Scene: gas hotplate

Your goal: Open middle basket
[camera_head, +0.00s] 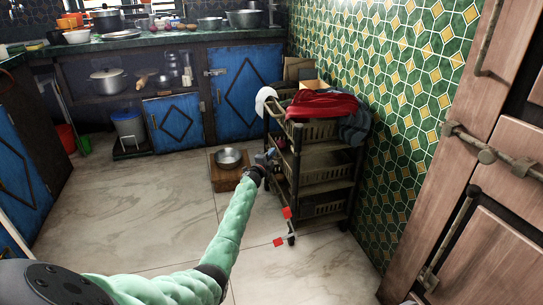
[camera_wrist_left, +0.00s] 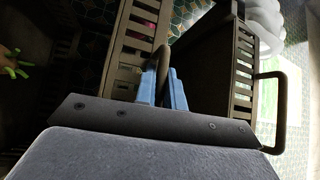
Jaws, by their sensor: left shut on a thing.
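A dark rack of stacked baskets (camera_head: 296,192) stands against the tiled wall in the head view. Its middle basket (camera_head: 325,171) sits below the top basket (camera_head: 318,131) and above a lower basket (camera_head: 328,206). My left gripper (camera_head: 268,156) is at the rack's left front, at about the middle basket's height. In the left wrist view, its blue fingers (camera_wrist_left: 163,86) are shut on a dark curved handle (camera_wrist_left: 161,60) beside a slatted basket (camera_wrist_left: 135,45). A second dark handle (camera_wrist_left: 281,112) shows at right, free of the gripper. How far the middle basket is out cannot be told. My right gripper is out of view.
A red cloth (camera_head: 322,104) and dark cloth lie on the rack. A metal bowl (camera_head: 229,157) sits on a low wooden box (camera_head: 226,180) left of my gripper. Two small red blocks (camera_head: 287,213) show near the rack's foot. The tiled floor in front is mostly clear.

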